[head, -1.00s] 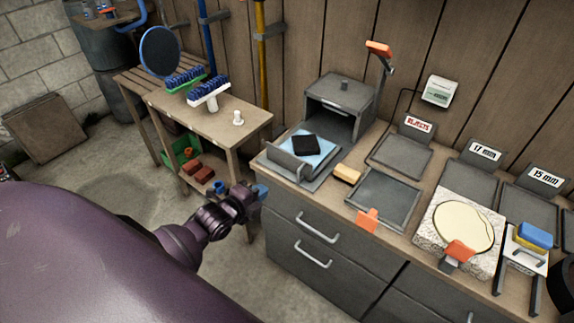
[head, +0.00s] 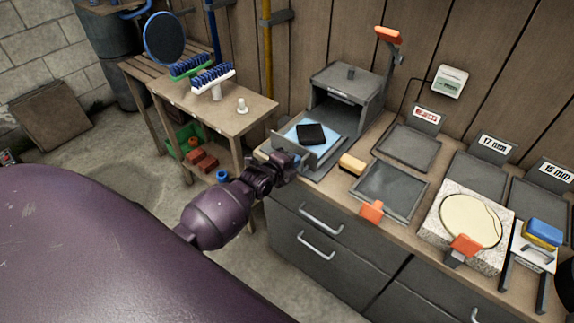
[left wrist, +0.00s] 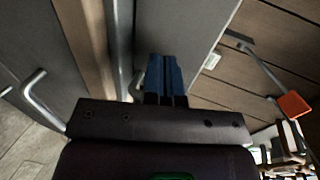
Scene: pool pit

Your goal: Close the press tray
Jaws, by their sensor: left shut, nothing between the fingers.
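The press (head: 345,88) is a grey box with an open front at the back of the counter. Its tray (head: 328,167) is pulled out toward me, with an upright grey front plate (head: 304,155). A light blue sheet (head: 325,141) with a black square pad (head: 311,133) lies on the tray. My left gripper (head: 284,163) is at the near side of the front plate. In the left wrist view its blue fingers (left wrist: 164,78) are together and empty, pointing at a grey surface; I cannot tell whether they touch it.
A yellow block (head: 352,163) and a grey pan (head: 390,190) with an orange grip lie right of the tray. A stone slab (head: 435,230) with a cream disc is further right. A wooden side table (head: 245,122) with brushes stands left. Drawer handles (head: 318,247) protrude below the counter.

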